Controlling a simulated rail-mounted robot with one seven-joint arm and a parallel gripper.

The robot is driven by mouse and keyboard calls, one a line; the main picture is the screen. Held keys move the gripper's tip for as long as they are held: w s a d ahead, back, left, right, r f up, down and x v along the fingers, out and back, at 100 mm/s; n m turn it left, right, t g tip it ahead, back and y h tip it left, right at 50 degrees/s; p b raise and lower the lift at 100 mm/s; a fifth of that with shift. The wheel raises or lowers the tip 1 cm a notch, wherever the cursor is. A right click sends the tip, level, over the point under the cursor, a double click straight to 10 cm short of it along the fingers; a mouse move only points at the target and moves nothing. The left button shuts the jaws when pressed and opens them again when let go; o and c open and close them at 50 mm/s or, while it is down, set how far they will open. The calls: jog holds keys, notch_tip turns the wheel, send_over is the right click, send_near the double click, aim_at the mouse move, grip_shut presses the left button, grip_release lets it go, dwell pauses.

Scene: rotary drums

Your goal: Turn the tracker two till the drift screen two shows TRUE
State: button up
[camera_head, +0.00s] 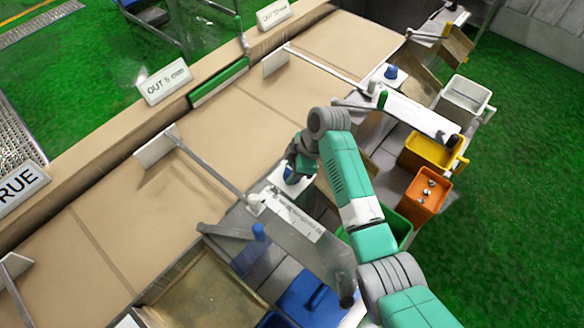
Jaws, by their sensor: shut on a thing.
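My gripper (291,174) points down at a blue knob (289,175) on a white plate (277,186), beside the tan belt in the middle. It is shut on this knob, which is mostly hidden by my gripper. I take the knob to be tracker two, but no number on it is readable. A white screen (165,81) behind the belt reads OUT and a small figure in mm that is hard to read. Another screen (273,14) at the top also reads OUT. A screen (19,188) at the left edge reads TRUE. I cannot tell which is numbered two.
A similar blue knob (391,72) stands farther back, and another (259,231) nearer. Grey bars with white paddles (155,146) cross the belt (238,128). Yellow (421,153), orange (416,197) and grey (463,97) bins stand right of my arm. Green floor lies beyond.

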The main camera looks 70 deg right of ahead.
jog(key=m+p, duration=0.1)
jog(key=m+h+p, duration=0.1)
jog(key=m+p, duration=0.2)
jog(key=m, duration=0.1)
jog(key=shift+a+r+t+h, duration=0.1)
jog(key=shift+r+t+h, duration=0.2)
jog(key=shift+h, duration=0.1)
jog(key=m+h+p, duration=0.1)
jog(key=m+p, duration=0.1)
jog(key=m, duration=0.1)
jog(key=shift+f+p, duration=0.15)
jog(key=shift+p, duration=0.2)
jog(key=shift+m+h+p, duration=0.6)
jog(key=shift+m+p, duration=0.1)
jog(key=shift+m, duration=0.8)
jog(key=shift+f, duration=0.1)
jog(key=o, duration=1)
jog(key=shift+c, duration=0.2)
jog(key=v, duration=0.7)
jog(key=shift+r, duration=0.45)
